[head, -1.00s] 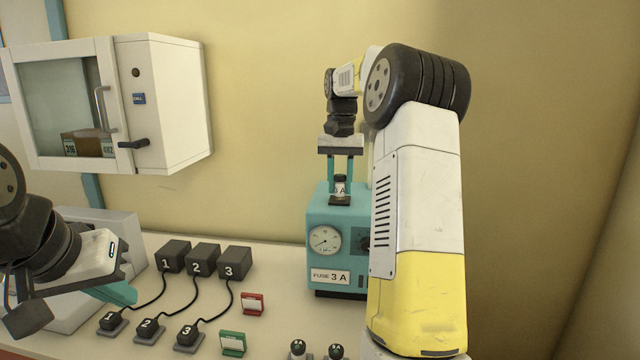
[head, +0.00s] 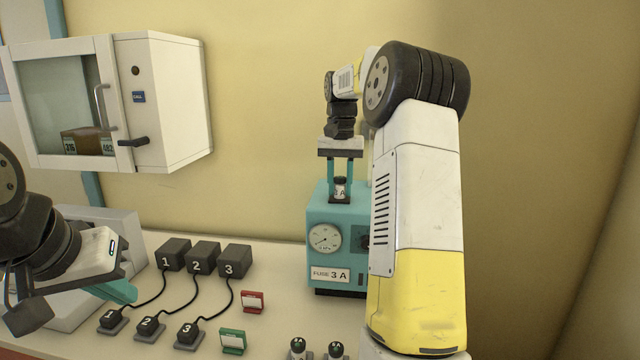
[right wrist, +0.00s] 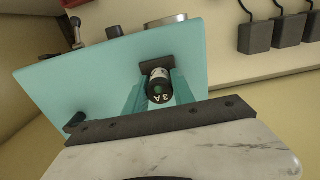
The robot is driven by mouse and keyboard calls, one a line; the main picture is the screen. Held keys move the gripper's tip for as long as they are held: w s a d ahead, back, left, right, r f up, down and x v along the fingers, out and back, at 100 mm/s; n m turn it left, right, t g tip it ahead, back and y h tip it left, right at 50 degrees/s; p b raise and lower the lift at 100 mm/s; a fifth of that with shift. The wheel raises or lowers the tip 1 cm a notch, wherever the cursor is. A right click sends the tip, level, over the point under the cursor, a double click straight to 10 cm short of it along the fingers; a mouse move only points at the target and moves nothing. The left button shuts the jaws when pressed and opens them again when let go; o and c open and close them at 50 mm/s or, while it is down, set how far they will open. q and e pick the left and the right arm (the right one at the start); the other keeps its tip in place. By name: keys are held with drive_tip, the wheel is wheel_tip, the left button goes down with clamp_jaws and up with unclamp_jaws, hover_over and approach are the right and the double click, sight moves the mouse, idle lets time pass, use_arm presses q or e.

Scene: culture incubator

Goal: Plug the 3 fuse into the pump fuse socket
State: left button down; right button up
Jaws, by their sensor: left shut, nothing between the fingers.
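The 3 A fuse (head: 340,187), a small cylinder with a white label and dark cap, stands upright at the black socket (head: 340,200) on top of the teal pump (head: 322,215). The pump's front plate reads FUSE 3 A. My right gripper (head: 340,178) points down with a finger on each side of the fuse, shut on it. In the right wrist view the fuse cap (right wrist: 159,90) shows 3 A between the teal fingers, against the black socket (right wrist: 157,62). How deep it sits is hidden. My left gripper (head: 122,292) is shut and empty at the left.
Two other fuses (head: 298,347) (head: 335,350) stand at the front edge. Black numbered blocks (head: 203,257) with cables and plugs (head: 150,327) lie left of the pump, beside red (head: 253,302) and green (head: 233,341) cards. A white incubator (head: 165,110) hangs at upper left.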

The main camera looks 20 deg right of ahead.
drive_tip(key=o, duration=0.5)
wheel_tip(320, 180, up, 8)
drive_tip(key=shift+f, duration=0.1)
idle(0.5)
